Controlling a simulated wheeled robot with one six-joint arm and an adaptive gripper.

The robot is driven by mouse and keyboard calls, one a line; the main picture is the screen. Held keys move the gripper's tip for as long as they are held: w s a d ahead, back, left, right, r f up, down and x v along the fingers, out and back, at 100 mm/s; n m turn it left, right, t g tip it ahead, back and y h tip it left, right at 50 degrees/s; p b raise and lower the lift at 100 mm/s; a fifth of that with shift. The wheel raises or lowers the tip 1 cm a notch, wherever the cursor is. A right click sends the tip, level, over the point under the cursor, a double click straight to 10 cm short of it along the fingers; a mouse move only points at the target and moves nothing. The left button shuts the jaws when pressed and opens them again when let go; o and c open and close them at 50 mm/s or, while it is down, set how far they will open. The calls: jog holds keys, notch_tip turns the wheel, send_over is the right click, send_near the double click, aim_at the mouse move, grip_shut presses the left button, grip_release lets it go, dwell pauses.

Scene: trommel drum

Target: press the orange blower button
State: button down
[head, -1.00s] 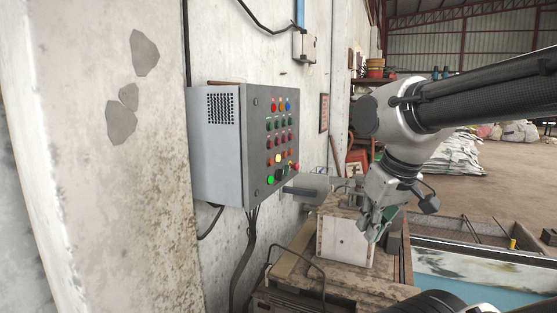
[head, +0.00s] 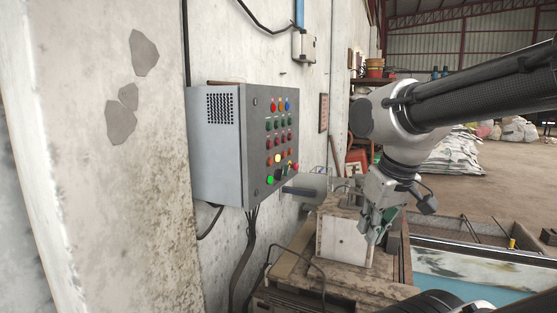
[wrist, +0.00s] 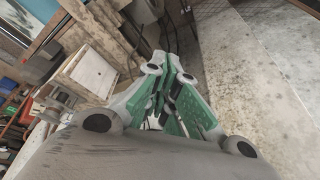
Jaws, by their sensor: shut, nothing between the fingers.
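A grey control panel (head: 256,155) is fixed to the wall, with rows of small coloured buttons and lamps on its dark front. An orange button (head: 281,106) shows in its top row, and other orange-red ones (head: 270,161) sit lower down. The labels are too small to read, so I cannot tell which is the blower button. My gripper (head: 373,236) hangs to the right of the panel and below its buttons, clear of it and pointing down. In the wrist view its green-padded fingers (wrist: 170,62) are together with nothing between them.
A pale block-like box (head: 343,240) stands below and close to my gripper; it also shows in the wrist view (wrist: 92,72). A grey handle-like bar (head: 299,191) juts out below the buttons. A blue-bottomed trough (head: 465,290) lies to the right.

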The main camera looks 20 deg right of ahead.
aim_at(278, 158)
jog(key=w+d+f+n+t+h, duration=0.1)
jog(key=w+d+f, duration=0.35)
jog(key=w, duration=0.55)
jog(key=w+d+f+n+t, duration=0.1)
jog(key=w+d+f, duration=0.2)
jog(key=w+f, duration=0.5)
jog(key=w+d+f+n+t+h, duration=0.1)
jog(key=w+d+f, duration=0.25)
jog(key=w, duration=0.75)
jog(key=w+r+n+t, duration=0.3)
jog(key=w+r+t, duration=0.3)
jog(key=w, duration=0.4)
jog(key=w+r+n+t, duration=0.1)
jog(key=r+n+t, duration=0.1)
jog(key=r, duration=0.3)
jog(key=w+r+n+t+y, duration=0.1)
jog(key=w+r+t, duration=0.1)
jog(key=r, duration=0.4)
jog(key=shift+a+r+n+t+y, duration=0.3)
jog(key=shift+a+n+t, duration=0.15)
jog(key=shift+t, duration=0.45)
jog(key=w+a, duration=0.6)
jog(key=shift+w+a, duration=0.15)
